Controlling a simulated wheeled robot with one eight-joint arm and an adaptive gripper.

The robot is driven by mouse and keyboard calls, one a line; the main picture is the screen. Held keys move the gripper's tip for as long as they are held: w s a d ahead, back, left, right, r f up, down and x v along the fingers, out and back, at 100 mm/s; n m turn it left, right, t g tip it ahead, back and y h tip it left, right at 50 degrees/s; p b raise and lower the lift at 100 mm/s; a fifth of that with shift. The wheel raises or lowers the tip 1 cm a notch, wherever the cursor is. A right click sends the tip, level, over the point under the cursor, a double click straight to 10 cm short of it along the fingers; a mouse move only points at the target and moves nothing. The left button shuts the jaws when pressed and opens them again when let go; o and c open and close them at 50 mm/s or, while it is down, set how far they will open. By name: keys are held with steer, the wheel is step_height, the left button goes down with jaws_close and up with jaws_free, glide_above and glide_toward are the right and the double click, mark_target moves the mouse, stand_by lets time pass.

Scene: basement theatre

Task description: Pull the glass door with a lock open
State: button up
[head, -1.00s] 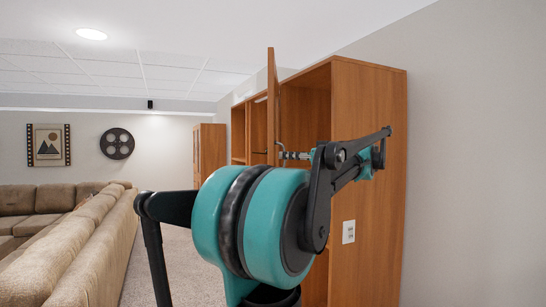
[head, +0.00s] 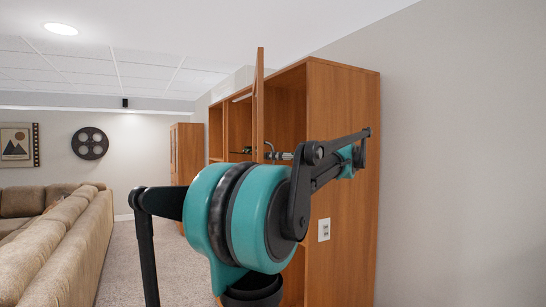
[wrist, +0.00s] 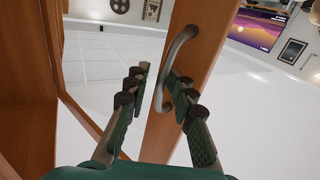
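The glass door (head: 258,100) stands open, swung out from the wooden cabinet (head: 345,190), and looks almost edge-on in the head view. In the wrist view its wooden frame (wrist: 183,65) runs up the middle with the glass (wrist: 95,65) to its left. A curved silver handle (wrist: 170,70) is on the frame. My gripper (wrist: 157,82) is open, one finger on the glass side and the other beside the handle. Contact with the handle cannot be told. In the head view my gripper (head: 280,155) is small and partly hidden at the door. I cannot make out a lock.
A beige sofa (head: 60,240) stands on the left, with open carpet (head: 130,265) between it and the cabinet. Another wooden cabinet (head: 188,150) is farther back. A bare grey wall (head: 460,160) is on the right.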

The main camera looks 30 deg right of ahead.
steer(key=shift+s, duration=0.1)
steer(key=v, duration=1.1)
steer(key=shift+s+d, duration=0.25)
steer(key=shift+s, duration=0.1)
